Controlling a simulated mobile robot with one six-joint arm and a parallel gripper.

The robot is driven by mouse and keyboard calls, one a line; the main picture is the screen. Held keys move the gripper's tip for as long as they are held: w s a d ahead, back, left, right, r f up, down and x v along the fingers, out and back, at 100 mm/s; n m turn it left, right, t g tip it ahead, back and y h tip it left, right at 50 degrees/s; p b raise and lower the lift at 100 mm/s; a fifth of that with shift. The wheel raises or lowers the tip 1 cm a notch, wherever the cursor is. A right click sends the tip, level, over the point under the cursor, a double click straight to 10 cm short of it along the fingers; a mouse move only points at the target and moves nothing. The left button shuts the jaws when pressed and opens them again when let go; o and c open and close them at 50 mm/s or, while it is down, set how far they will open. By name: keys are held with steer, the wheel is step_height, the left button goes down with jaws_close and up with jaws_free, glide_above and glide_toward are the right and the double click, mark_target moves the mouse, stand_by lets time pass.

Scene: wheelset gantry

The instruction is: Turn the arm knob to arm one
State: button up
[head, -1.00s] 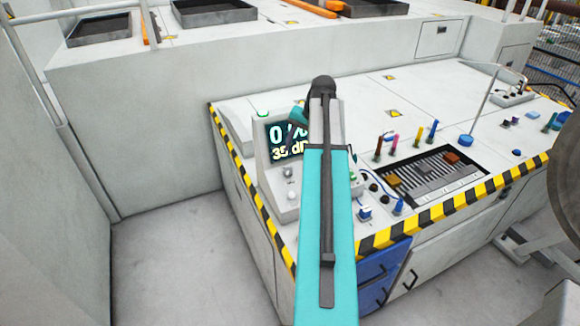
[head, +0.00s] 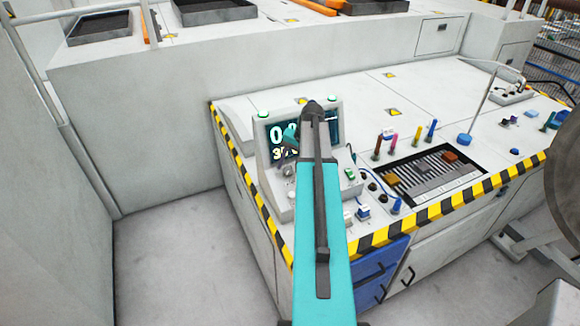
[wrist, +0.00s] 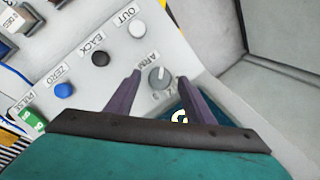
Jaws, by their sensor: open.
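The arm knob (wrist: 158,77) is a small grey round knob on the pale sloped control panel (wrist: 80,35). The label ARM is beside it, with small digits around it. In the wrist view it shows between the two dark purple fingers of my gripper (wrist: 159,78). The fingers are open, one on each side of the knob in the picture. I cannot tell whether they touch it or how high above it they are. Where the knob's pointer stands is too small to read surely. In the head view my arm hides part of the panel and its screen (head: 328,127).
Beside the knob are a white OUT button (wrist: 136,30), a black BACK button (wrist: 99,59), a blue ZERO button (wrist: 64,90) and a green PULSE control (wrist: 34,122). The console top (head: 440,90) holds several coloured pens and a dark tray (head: 470,172).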

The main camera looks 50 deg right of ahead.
steer(key=shift+a+f, duration=0.1)
steer(key=shift+f, duration=0.15)
steer(key=c, duration=1)
steer(key=shift+c, duration=0.2)
steer(key=shift+w+n+b, duration=0.15)
steer(key=shift+n+b, duration=0.15)
steer(key=shift+n, duration=0.2)
steer(key=n+g+b, duration=0.1)
steer(key=n, duration=0.2)
steer(key=shift+w+h+b, duration=0.1)
steer(key=shift+h+b, duration=0.2)
steer(key=shift+h, duration=0.1)
steer(key=shift+a+r+n+g+h+b, duration=0.1)
steer(key=shift+n+g+h+b, duration=0.2)
steer(key=shift+n, duration=0.8)
steer(key=shift+a+n+g+h+b, duration=0.1)
steer(key=shift+n+h+b, duration=0.3)
steer(key=shift+n, duration=0.7)
